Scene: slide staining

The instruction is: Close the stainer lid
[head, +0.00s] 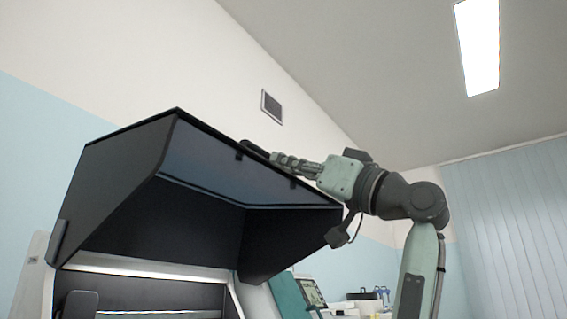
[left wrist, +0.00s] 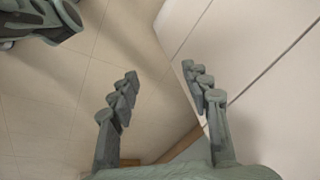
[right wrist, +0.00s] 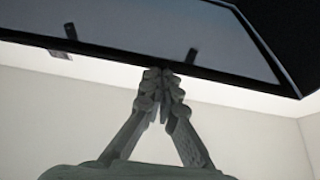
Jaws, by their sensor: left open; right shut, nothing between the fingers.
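The stainer lid (head: 150,210) is raised in the head view, a large black hood with a bluish window panel, tilted up over the stainer body (head: 150,272). My right gripper (head: 250,151) is shut and empty at the lid's front upper edge. In the right wrist view the closed fingertips (right wrist: 162,75) meet the lid's dark edge (right wrist: 110,62) from outside; I cannot tell whether they press on it. My left gripper (left wrist: 160,85) is open and empty in the left wrist view, above the floor beside a pale panel. It is not in the head view.
A teal panel and a screen (head: 312,291) stand right of the stainer, with small items on a bench (head: 370,303) behind my right arm. A wall vent (head: 271,106) is above the lid. In the left wrist view a pale cabinet face (left wrist: 260,60) is close on the right.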

